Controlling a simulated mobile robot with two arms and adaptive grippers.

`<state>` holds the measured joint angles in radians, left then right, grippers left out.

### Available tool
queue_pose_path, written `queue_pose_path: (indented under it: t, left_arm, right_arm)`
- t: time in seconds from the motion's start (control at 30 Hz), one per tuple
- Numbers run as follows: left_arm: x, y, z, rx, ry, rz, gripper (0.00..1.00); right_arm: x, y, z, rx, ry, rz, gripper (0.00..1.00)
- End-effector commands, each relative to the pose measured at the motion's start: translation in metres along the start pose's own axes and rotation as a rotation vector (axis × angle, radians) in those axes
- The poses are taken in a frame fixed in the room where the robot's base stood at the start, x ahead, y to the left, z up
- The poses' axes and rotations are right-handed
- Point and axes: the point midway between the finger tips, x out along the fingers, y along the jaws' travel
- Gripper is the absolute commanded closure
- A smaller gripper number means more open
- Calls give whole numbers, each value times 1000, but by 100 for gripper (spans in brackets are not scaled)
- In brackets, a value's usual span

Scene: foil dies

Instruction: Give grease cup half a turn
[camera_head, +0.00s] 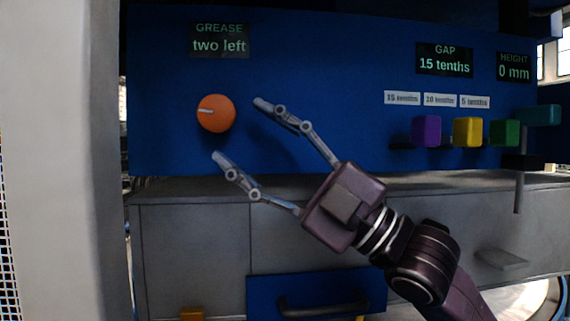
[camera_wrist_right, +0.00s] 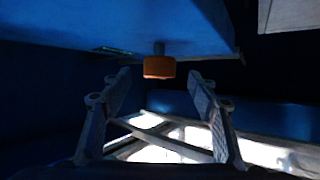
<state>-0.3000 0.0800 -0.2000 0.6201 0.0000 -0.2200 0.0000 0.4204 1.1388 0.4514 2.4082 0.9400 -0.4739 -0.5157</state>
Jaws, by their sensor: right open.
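The grease cup (camera_head: 216,113) is a round orange knob on the blue panel, with a pale pointer line toward the left. The sign above it (camera_head: 219,40) reads "GREASE two left". My right gripper (camera_head: 238,130) is open, its fingers spread on the lower right side of the knob and apart from it in the head view. In the right wrist view the orange knob (camera_wrist_right: 159,67) sits on a short stem ahead, between and beyond the two open fingertips (camera_wrist_right: 160,82). Nothing is held. My left gripper is not in view.
To the right on the panel are purple (camera_head: 426,131), yellow (camera_head: 467,132), green (camera_head: 504,133) and teal (camera_head: 538,115) blocks under small labels. Signs read "GAP 15 tenths" and "HEIGHT 0 mm". A grey ledge (camera_head: 440,183) and a blue drawer with a dark handle (camera_head: 322,304) lie below.

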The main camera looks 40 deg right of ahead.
Motion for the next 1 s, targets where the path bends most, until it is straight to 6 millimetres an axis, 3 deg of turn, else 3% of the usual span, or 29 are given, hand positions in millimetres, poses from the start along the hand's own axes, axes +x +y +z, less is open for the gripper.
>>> queue_pose_path:
  t: [0.6,1.0]
  left_arm:
    - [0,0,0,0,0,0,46]
    - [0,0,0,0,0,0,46]
  right_arm:
    - [-48,-1,1,6,-2,-1,46]
    - [-56,0,0,0,-1,0,46]
